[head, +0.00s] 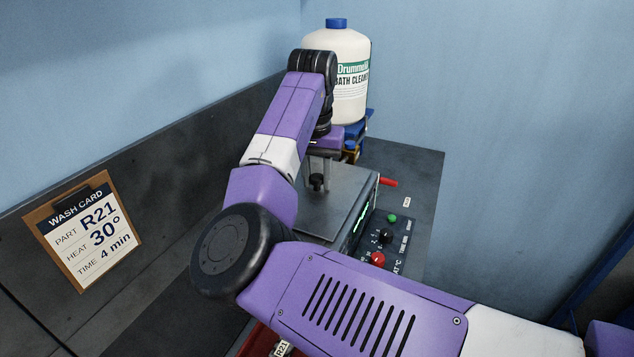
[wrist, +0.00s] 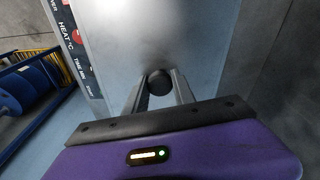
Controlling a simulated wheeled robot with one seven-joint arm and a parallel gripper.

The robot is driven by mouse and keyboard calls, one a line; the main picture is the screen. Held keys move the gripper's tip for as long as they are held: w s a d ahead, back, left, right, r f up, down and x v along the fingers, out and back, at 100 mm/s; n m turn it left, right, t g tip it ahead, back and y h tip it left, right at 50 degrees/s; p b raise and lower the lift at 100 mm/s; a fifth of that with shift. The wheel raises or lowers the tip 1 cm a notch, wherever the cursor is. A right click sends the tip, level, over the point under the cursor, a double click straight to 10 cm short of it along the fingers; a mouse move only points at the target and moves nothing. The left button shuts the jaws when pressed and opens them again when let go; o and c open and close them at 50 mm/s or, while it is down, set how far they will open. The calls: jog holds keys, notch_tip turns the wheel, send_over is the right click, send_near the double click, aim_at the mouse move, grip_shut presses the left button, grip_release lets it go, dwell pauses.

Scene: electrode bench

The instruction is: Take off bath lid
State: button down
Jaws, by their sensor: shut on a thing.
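The bath lid (head: 346,186) is a flat grey metal plate on top of the bath, with a round black knob (head: 317,183) at its middle. The bath's dark front panel (head: 385,238) carries dials and lights. My gripper (head: 317,180) points down over the lid, with its fingers shut on the knob. In the wrist view the two grey fingers (wrist: 158,86) stand on either side of the black knob (wrist: 159,82), and the lid (wrist: 135,35) spreads out beyond it. I cannot tell whether the lid is raised off the bath.
A white bath cleaner bottle (head: 349,75) stands behind the bath. A red handle (head: 389,183) sticks out at the bath's right side. A wash card (head: 84,231) leans at the left. A red tray (head: 262,343) labelled R21 is partly hidden by my arm. Bare bench (head: 415,170) lies at the right.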

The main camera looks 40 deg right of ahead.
aim_at(317, 176)
notch_tip(317, 176, up, 23)
jog(key=p, duration=0.4)
dwell(0.8)
jog(key=shift+r+p, duration=0.1)
jog(key=shift+p, duration=0.25)
jog(key=shift+s, duration=0.1)
